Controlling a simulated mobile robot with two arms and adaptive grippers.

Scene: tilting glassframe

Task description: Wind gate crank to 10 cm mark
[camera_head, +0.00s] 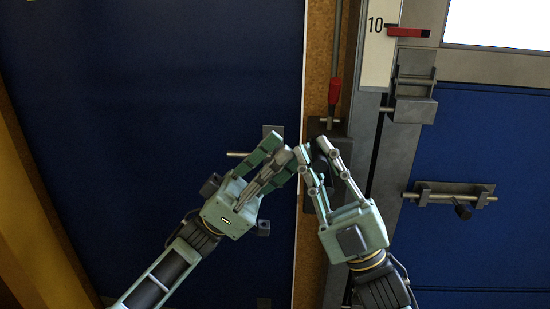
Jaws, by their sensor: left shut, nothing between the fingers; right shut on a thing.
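The white scale (379,45) bears a "10" mark at the top right. A red pointer (408,32) stands level with or just below that number. The dark crank mechanism (331,126) sits on the post between the blue panels, and the fingers partly cover it. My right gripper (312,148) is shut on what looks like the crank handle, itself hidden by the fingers. My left gripper (284,152) is shut and empty, just left of the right fingertips; I cannot tell if they touch.
A red-handled lever (334,90) hangs on a rod above the mechanism. Grey latches (414,100) and a bolt (450,194) stick out on the right. A large blue panel (150,80) fills the left. A yellow beam (30,215) edges the lower left.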

